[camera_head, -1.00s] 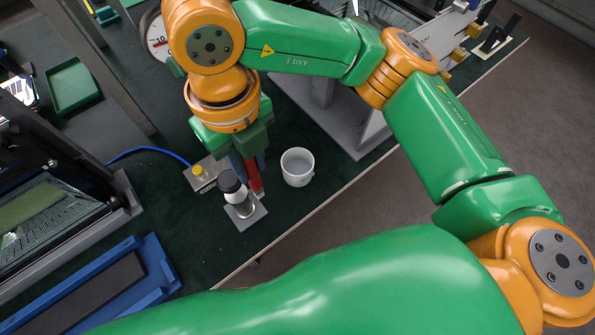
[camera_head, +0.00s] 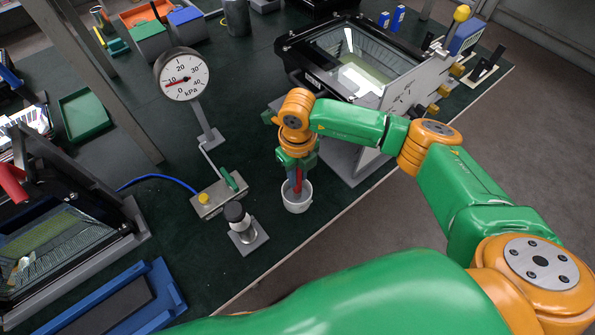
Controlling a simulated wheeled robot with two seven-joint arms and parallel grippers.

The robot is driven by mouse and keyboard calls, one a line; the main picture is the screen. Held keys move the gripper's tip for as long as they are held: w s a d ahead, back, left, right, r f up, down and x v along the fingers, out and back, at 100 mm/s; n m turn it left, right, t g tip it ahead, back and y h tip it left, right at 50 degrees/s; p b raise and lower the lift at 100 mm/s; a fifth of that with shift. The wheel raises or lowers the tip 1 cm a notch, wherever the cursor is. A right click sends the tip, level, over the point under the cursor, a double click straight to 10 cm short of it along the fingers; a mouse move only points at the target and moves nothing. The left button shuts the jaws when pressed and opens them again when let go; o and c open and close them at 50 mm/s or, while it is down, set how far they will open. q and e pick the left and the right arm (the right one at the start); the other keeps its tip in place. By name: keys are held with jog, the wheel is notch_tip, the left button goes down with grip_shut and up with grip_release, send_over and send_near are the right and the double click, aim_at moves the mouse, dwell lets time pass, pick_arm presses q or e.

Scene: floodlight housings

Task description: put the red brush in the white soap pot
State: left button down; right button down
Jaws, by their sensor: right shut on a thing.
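The red brush (camera_head: 298,181) hangs upright below my right gripper (camera_head: 297,168), which is shut on its upper part. The white soap pot (camera_head: 293,207) stands on the dark green bench near its front edge. The brush's lower end is within the outline of the pot's mouth. I cannot tell how deep it reaches or whether it touches the bottom. My left gripper is not in view.
A black-capped stand (camera_head: 237,216) on a metal plate is left of the pot. Behind it are a valve block with a green lever (camera_head: 222,195) and a pressure gauge (camera_head: 184,77).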

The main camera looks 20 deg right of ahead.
jog(key=shift+f, duration=0.15)
jog(key=c, duration=0.7)
grip_release()
jog(key=shift+c, duration=0.2)
jog(key=shift+r, duration=0.8)
notch_tip(320, 180, up, 11)
jog(key=shift+f+b, duration=0.1)
jog(key=shift+b, duration=1)
